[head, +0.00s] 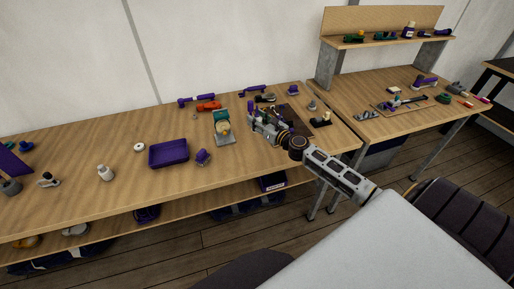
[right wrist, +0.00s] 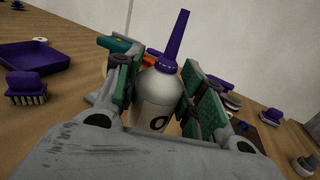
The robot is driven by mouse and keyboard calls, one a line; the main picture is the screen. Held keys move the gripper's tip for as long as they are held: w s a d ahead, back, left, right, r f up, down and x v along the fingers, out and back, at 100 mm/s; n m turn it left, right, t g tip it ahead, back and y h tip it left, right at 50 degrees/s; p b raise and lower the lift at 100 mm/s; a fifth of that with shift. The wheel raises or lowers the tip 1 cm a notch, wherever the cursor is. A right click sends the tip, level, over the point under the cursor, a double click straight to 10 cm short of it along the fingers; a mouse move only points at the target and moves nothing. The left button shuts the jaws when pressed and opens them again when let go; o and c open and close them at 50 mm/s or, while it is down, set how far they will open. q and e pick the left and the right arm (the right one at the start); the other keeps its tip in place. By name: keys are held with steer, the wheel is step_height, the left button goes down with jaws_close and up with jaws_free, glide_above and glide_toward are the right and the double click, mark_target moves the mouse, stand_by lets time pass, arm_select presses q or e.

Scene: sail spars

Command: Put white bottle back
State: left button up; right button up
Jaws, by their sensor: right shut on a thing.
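The white bottle (right wrist: 157,98) has a purple cap and a long purple nozzle and a black mark on its side. In the right wrist view it stands between the green-padded fingers of my right gripper (right wrist: 162,86), which is shut on it. The nozzle leans slightly right in that view. In the head view my right gripper (head: 262,122) is over the right end of the long workbench, and the bottle is mostly hidden there. I cannot tell whether its base touches the bench. My left gripper is not in view.
The long bench (head: 70,204) holds a purple tray (head: 168,155), a purple brush (head: 203,157), a green-and-grey device (head: 222,127), another small white bottle (head: 105,173) and a dark mat (head: 299,130). A second bench with a raised shelf (head: 385,40) stands at right.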

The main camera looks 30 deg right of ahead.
steer(key=shift+f, duration=0.1)
steer(key=shift+f+b, duration=0.8)
steer(key=shift+f, duration=0.95)
steer(key=shift+f+b, duration=0.3)
steer(key=shift+f, duration=0.75)
steer(key=shift+f, duration=0.1)
steer(key=shift+f+b, duration=0.6)
steer(key=shift+f, duration=1.4)
steer(key=shift+f, duration=0.1)
steer(key=o, duration=1)
steer(key=shift+o, duration=0.2)
